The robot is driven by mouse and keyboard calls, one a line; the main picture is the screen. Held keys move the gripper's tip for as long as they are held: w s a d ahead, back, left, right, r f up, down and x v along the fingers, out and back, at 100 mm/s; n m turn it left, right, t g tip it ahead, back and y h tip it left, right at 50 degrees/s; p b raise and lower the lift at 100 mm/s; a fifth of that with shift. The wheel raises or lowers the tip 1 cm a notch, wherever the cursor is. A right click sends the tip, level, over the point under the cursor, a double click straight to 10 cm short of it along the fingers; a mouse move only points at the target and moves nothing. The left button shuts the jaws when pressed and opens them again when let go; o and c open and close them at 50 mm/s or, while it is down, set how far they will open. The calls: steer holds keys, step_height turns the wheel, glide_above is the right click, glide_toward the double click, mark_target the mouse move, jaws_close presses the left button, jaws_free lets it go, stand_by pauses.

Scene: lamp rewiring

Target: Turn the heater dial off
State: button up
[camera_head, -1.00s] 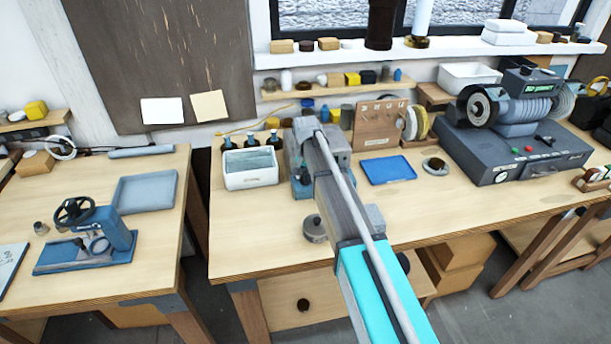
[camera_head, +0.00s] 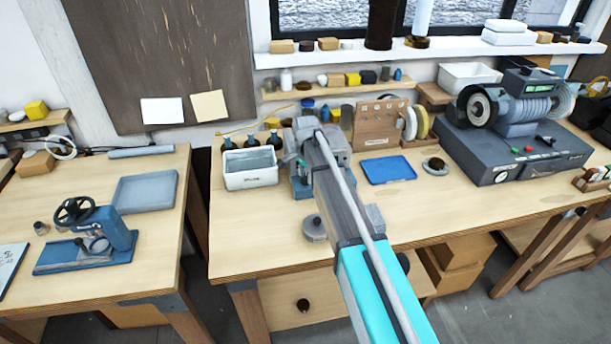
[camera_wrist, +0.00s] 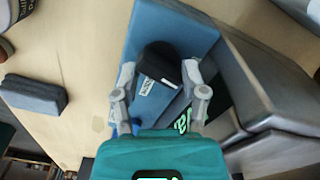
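In the wrist view a black round dial (camera_wrist: 160,62) with a white mark sits at one end of a blue heater body (camera_wrist: 172,28). A small white label lies beside the dial. My gripper (camera_wrist: 158,75) has its two grey fingers spread, one on each side of the dial. I cannot tell whether either finger touches it. In the head view my arm reaches over the middle bench, and the gripper end (camera_head: 298,160) is above the blue heater base (camera_head: 303,186). The arm hides most of the heater and the dial there.
A white bin (camera_head: 250,180) stands close left of the heater, with bottles behind it. A blue tray (camera_head: 388,170) lies to the right. A round grey weight (camera_head: 314,229) sits in front. A dark machine (camera_head: 515,140) stands at the bench's right end.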

mark_target(306, 176)
steer(key=m, duration=0.4)
steer(key=shift+m, duration=0.3)
steer(key=shift+r, duration=0.1)
step_height(306, 176, up, 14)
steer(key=p, duration=1.4)
steer(key=s+d+f+n+b, duration=0.4)
steer(key=s+d+f+b, duration=0.1)
steer(key=s+d, duration=0.1)
steer(key=s+d+f+n+b, duration=0.4)
steer(key=s+d+f+b, duration=0.1)
steer(key=s+d, duration=0.2)
steer(key=s+d+f+n+b, duration=0.3)
steer(key=s+d+f+b, duration=0.2)
steer(key=s+d, duration=0.2)
steer(key=shift+s+d+f+n, duration=0.15)
steer(key=shift+s+n, duration=0.25)
steer(key=shift+s, duration=0.25)
steer(key=shift+s+d+f+n+b, duration=0.25)
steer(key=shift+s, duration=0.15)
steer(key=shift+s+d+f+n+b, duration=0.2)
steer(key=shift+s+n+b, duration=0.05)
steer(key=shift+s, duration=0.15)
